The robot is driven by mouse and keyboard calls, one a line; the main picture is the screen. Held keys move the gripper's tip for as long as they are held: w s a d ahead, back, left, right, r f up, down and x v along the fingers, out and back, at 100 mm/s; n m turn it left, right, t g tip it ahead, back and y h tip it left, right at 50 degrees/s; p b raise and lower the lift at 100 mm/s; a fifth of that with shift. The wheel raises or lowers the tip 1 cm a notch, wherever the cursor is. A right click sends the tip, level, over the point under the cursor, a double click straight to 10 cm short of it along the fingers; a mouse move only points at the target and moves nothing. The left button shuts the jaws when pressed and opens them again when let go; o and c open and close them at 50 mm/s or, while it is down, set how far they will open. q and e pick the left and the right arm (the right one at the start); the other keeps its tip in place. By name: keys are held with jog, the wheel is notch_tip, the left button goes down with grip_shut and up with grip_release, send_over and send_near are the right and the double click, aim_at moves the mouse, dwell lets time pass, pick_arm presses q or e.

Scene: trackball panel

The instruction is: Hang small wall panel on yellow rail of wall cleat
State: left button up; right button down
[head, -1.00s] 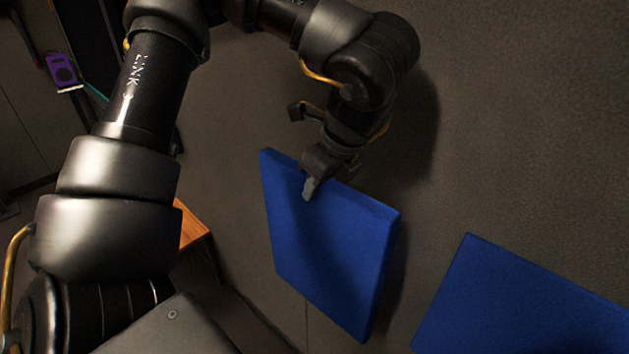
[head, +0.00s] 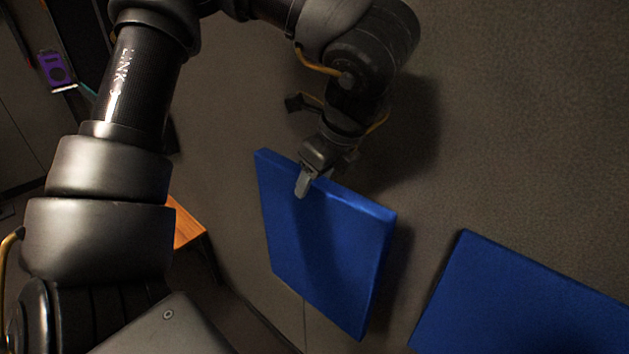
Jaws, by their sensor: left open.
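A small blue wall panel (head: 325,255) is at the middle of the head view, close to the brown-grey wall and tilted in the picture. My left gripper (head: 306,182) is at the panel's top edge, with one grey finger in front of its face. The jaws are open around or right at that edge; the other finger is hidden. I cannot tell whether the fingers touch the panel. The wall cleat and its yellow rail do not show; the area behind the panel is hidden. My right gripper is not in view.
A second blue panel (head: 520,300) is on the wall at lower right, apart from the small one. An orange-brown wooden table or stool (head: 187,228) stands at left, partly behind my arm. A purple object (head: 56,70) is at upper left. The wall at upper right is bare.

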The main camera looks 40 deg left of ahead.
pick_arm(q)
jog(key=v, duration=0.9)
jog(key=shift+d+r+b, duration=0.2)
jog(key=shift+r+b, duration=0.05)
jog(key=shift+b, duration=0.15)
